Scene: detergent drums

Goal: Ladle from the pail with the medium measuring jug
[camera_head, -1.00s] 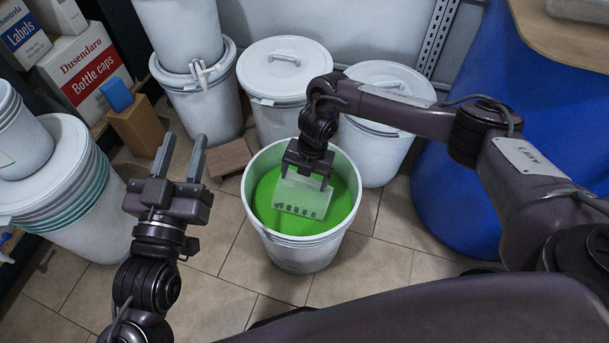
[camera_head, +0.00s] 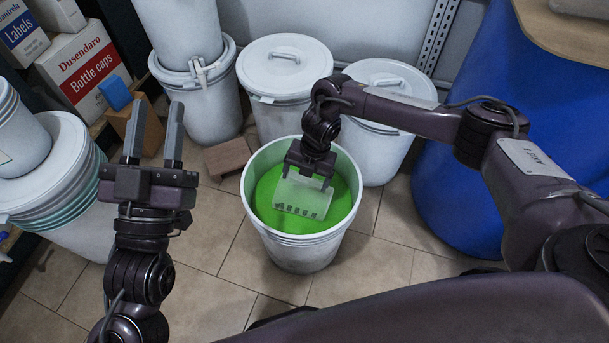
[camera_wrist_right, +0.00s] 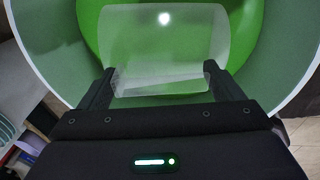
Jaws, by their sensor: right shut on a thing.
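A white pail (camera_head: 296,240) stands open on the tiled floor with bright green liquid (camera_head: 343,200) inside. My right gripper (camera_head: 308,178) reaches down over the pail's mouth and is shut on a translucent measuring jug (camera_head: 301,199) with dark marks on its side. The jug is inside the rim at the liquid; how deep it dips I cannot tell. In the right wrist view the jug (camera_wrist_right: 165,45) sits between the fingers (camera_wrist_right: 160,90) against the green. My left gripper (camera_head: 153,140) is open and empty, left of the pail, fingers pointing up.
Lidded white buckets (camera_head: 284,68) stand close behind the pail. A blue drum (camera_head: 470,190) is at the right. Stacked tubs (camera_head: 62,190) and cardboard boxes (camera_head: 82,70) line the left. A brown block (camera_head: 227,158) lies on the floor. Front tiles are partly clear.

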